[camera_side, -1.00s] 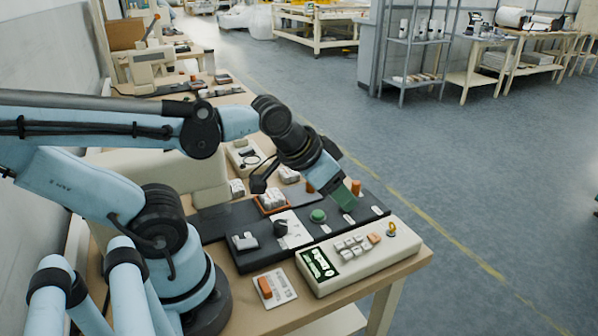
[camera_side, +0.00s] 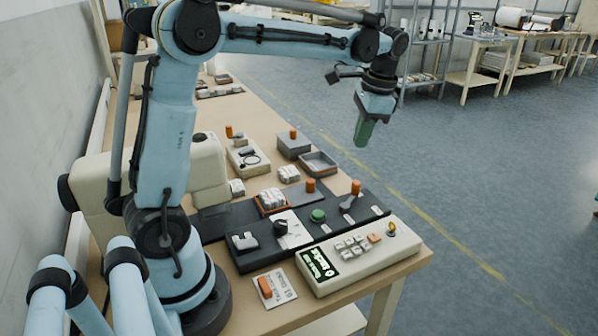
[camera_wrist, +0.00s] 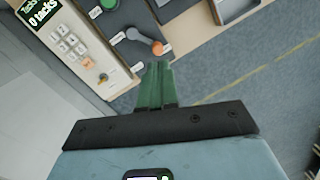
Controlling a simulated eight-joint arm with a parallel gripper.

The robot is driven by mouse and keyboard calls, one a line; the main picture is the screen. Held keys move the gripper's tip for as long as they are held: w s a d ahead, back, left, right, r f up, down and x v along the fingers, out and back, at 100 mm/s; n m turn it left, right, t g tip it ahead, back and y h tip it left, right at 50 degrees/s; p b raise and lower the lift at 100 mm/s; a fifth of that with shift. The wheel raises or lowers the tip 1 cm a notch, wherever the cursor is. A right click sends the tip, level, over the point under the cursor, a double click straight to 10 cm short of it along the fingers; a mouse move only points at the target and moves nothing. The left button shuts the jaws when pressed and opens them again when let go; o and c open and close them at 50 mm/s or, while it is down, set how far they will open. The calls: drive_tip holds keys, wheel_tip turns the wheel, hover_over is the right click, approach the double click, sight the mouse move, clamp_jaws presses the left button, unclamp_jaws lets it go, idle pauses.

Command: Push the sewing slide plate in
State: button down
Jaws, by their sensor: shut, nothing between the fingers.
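My gripper (camera_side: 361,140) has green fingers and is raised in the air above the far right side of the bench, apart from everything. In the wrist view its fingers (camera_wrist: 157,82) are together and empty. A dark bed (camera_side: 216,222) runs out from the cream sewing machine (camera_side: 200,165). An orange knob (camera_side: 310,186) stands on a grey plate-like part of this bed; I take it for the slide plate, but cannot tell how far in it sits. To its right is a lever with an orange knob (camera_side: 355,187), also in the wrist view (camera_wrist: 157,47).
A cream control box (camera_side: 350,270) with keys and a green display stands at the front. A green button (camera_side: 318,215) and black dial (camera_side: 281,228) are on the dark bed. Air around my gripper is free.

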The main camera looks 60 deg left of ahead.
drive_tip(key=w+a+f+m+g, duration=0.1)
drive_tip(key=w+a+f+g, duration=0.2)
drive_tip(key=a, duration=0.1)
approach(315, 190)
drive_tip(key=w+f, duration=0.1)
drive_tip(key=w+d+f, duration=0.1)
drive_tip(key=w+f, duration=0.1)
drive_tip(key=shift+f, duration=0.15)
drive_tip(key=s, duration=0.1)
drive_tip(key=s+a, duration=0.1)
drive_tip(key=s, duration=0.1)
drive_tip(key=shift+a+f, duration=0.2)
drive_tip(key=shift+f, duration=0.15)
drive_tip(key=shift+s+a, duration=0.25)
drive_tip(key=shift+s, duration=0.25)
drive_tip(key=shift+s, duration=0.1)
